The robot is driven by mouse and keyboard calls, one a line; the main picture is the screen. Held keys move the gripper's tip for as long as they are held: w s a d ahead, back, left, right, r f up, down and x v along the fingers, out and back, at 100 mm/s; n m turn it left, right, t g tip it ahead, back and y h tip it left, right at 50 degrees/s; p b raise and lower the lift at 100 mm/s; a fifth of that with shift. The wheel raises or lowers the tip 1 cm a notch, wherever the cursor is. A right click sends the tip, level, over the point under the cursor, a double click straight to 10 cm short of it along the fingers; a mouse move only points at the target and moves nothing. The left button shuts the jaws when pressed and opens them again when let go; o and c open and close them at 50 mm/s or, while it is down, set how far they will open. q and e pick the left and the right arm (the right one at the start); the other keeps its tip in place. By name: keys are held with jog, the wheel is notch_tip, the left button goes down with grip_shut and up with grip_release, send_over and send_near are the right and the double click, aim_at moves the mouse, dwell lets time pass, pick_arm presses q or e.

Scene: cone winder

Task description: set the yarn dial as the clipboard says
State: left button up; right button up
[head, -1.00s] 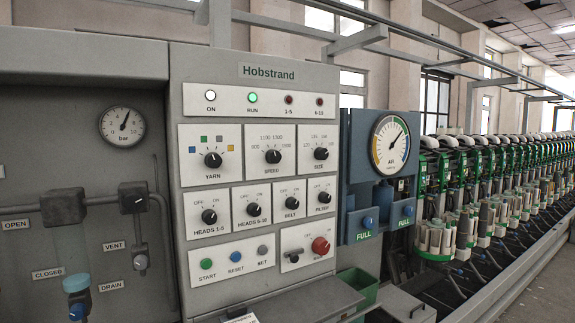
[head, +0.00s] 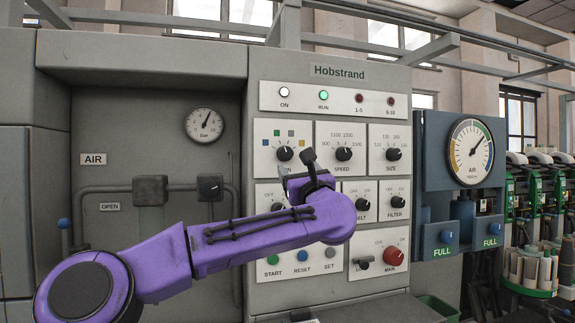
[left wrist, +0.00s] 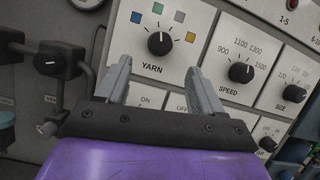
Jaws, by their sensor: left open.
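The yarn dial (head: 285,153) is a black knob with a white mark, on a white plate with colour squares above it. My left gripper (left wrist: 158,68) is open and empty. Its fingers are apart, below the dial and not touching it. In the head view the gripper (head: 290,178) hides part of the YARN label. A pale edge at the panel's foot may be the clipboard (head: 303,315); no writing is readable. My right gripper is out of view.
The speed dial (head: 343,154) and size dial (head: 393,154) sit close to the right. A row of switches runs below, partly behind my purple arm. The red main switch (head: 394,256) is lower right. A ledge (head: 370,308) juts out under the panel.

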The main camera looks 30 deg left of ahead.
aim_at(287, 155)
pick_arm(q)
jog(key=p+x, duration=0.4)
jog(key=x, duration=0.4)
jog(key=shift+w+a+r, duration=0.2)
jog(key=shift+a, duration=0.05)
jog(key=shift+w+a, duration=0.15)
jog(key=shift+w, duration=0.15)
